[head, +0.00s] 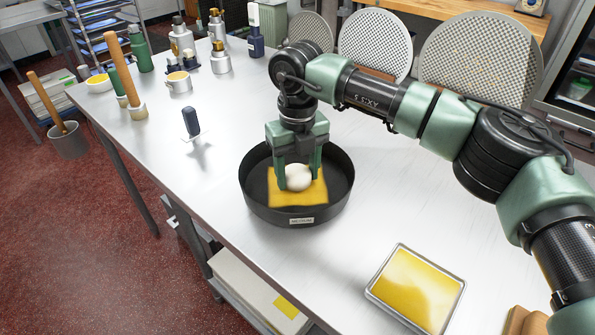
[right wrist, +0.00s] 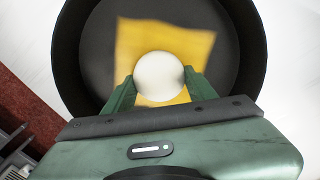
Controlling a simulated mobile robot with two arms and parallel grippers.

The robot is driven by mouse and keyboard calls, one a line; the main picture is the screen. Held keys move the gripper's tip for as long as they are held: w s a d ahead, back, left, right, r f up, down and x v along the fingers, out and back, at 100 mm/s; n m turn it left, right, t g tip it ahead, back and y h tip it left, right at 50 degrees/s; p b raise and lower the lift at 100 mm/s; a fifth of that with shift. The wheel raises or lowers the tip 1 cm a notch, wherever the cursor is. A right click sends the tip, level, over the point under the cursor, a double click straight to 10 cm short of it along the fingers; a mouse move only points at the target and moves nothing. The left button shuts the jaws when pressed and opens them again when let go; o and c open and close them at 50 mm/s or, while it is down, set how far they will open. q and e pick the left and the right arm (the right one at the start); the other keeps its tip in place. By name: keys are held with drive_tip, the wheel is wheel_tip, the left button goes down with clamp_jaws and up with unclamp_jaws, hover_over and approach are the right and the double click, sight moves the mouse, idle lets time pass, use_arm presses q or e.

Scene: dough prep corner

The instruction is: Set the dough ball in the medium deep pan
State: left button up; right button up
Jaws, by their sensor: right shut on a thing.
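The white dough ball (head: 299,178) is between the fingers of my right gripper (head: 299,180), which is shut on it. In the right wrist view the dough ball (right wrist: 159,76) sits between the two green fingertips (right wrist: 160,86). Both are over the inside of a dark deep round pan (head: 258,209), whose front carries a small label. A yellow square sheet (head: 300,199) lies in the pan under the ball. I cannot tell whether the ball touches the sheet. My left gripper is not in view.
A metal tray with a yellow surface (head: 418,285) lies at the table's front right. Perforated round discs (head: 376,45) stand along the back. Bottles (head: 181,38), a small pot (head: 179,82) and a dark-handled tool (head: 191,122) stand at the left. The table around the pan is clear.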

sight(297, 172)
drive_tip(key=o, duration=1.5)
drive_tip(key=shift+r, duration=0.1)
wheel_tip(297, 172, up, 8)
drive_tip(key=p, duration=0.4)
drive_tip(key=shift+p, duration=0.3)
drive_tip(key=shift+f, duration=0.25)
